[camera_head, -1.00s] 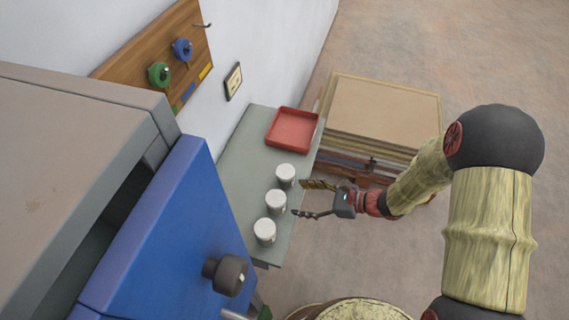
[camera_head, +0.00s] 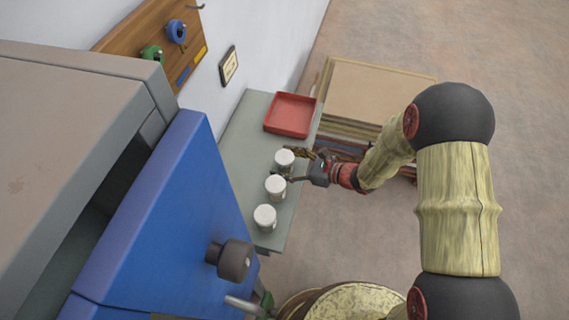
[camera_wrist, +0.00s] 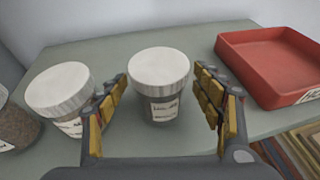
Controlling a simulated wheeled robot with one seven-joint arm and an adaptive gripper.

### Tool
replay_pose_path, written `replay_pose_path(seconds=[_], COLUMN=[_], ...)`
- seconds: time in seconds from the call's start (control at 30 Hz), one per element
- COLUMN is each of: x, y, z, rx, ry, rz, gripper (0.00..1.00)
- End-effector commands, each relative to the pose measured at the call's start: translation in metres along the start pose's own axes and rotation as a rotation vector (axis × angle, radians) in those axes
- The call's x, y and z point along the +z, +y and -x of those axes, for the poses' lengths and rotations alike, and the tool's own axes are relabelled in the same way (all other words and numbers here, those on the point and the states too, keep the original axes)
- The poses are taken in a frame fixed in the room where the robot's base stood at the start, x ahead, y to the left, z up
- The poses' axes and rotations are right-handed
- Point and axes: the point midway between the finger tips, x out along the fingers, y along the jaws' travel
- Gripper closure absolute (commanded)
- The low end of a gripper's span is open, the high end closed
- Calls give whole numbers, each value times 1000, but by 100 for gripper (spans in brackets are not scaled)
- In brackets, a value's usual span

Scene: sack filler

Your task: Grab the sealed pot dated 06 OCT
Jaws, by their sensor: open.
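Three white-lidded pots stand upright in a row on a grey-green shelf. The far pot (camera_head: 285,160) is also the middle one in the wrist view (camera_wrist: 160,82), where its label faces me but the print is too blurred to read. The middle pot (camera_head: 275,186) appears left of it in the wrist view (camera_wrist: 62,92). The near pot (camera_head: 265,217) shows only partly at the left edge of the wrist view (camera_wrist: 14,125). My gripper (camera_head: 296,167) is open, with its fingers (camera_wrist: 164,105) on either side of the far pot, without visible contact.
A red tray (camera_head: 291,115) sits on the shelf (camera_head: 240,150) beyond the pots. Stacked boards (camera_head: 375,92) stand right of the shelf. A blue machine panel (camera_head: 165,225) with a black knob (camera_head: 232,260) is at the near left. A round sack or drum (camera_head: 350,303) is below.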

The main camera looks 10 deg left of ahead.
Motion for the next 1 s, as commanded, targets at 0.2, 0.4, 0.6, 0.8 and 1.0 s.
replay_pose_path(seconds=[0.2,0.4,0.6,0.8,1.0], x=[0,0,0,0,0], y=[0,0,0,0,0], z=[0,0,0,0,0], rx=[0,0,0,0,0], ry=[0,0,0,0,0], rz=[0,0,0,0,0], gripper=[34,45,56,68,79])
